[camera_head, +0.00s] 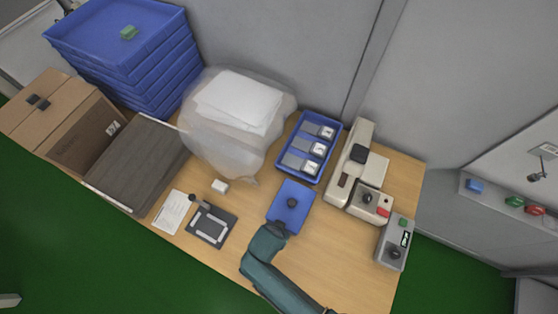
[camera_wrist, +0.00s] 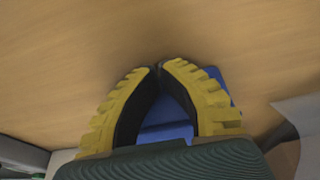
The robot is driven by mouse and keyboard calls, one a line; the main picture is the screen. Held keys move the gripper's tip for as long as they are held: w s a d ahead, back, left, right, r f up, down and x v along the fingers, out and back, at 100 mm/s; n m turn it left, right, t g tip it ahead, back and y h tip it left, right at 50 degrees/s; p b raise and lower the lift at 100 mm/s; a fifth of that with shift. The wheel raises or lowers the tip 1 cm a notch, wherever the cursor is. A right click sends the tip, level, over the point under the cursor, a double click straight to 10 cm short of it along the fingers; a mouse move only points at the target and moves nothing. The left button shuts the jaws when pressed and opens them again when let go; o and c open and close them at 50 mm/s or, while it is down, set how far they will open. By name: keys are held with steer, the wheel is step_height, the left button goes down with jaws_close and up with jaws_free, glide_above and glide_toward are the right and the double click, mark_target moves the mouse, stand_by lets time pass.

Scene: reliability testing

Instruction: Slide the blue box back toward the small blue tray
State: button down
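The blue box (camera_head: 285,217) lies flat on the wooden table, with a dark round spot on its top. The small blue tray (camera_head: 284,165) is just behind it, a narrow strip of table between them, and holds 3 grey and white devices. My gripper (camera_wrist: 158,68) has its yellow-backed fingers together at the tips, with nothing seen held between them. In the wrist view the blue box (camera_wrist: 166,133) shows between and behind the fingers. In the head view my gripper is at the front edge of the box, mostly hidden by my arm; contact cannot be told.
A beige device (camera_head: 347,178) and a grey control box (camera_head: 394,243) stand to the right. A plastic-wrapped bundle (camera_head: 235,105) is behind left. A black frame (camera_head: 212,225), a white block (camera_head: 220,186) and a paper sheet (camera_head: 172,212) lie left. Stacked blue crates (camera_head: 150,65) stand at far left.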

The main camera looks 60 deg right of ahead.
steer(key=shift+a, duration=0.15)
steer(key=shift+a+r, duration=0.1)
steer(key=shift+a, duration=0.25)
steer(key=a, duration=0.1)
steer(key=a+p, duration=0.1)
steer(key=a, duration=0.1)
steer(key=shift+s+a+r+p, duration=0.1)
steer(key=shift+a+r+p, duration=0.2)
steer(key=shift+p, duration=0.1)
steer(key=p+v, duration=0.1)
steer(key=v, duration=0.8)
steer(key=shift+d, duration=0.15)
steer(key=shift+r, duration=0.1)
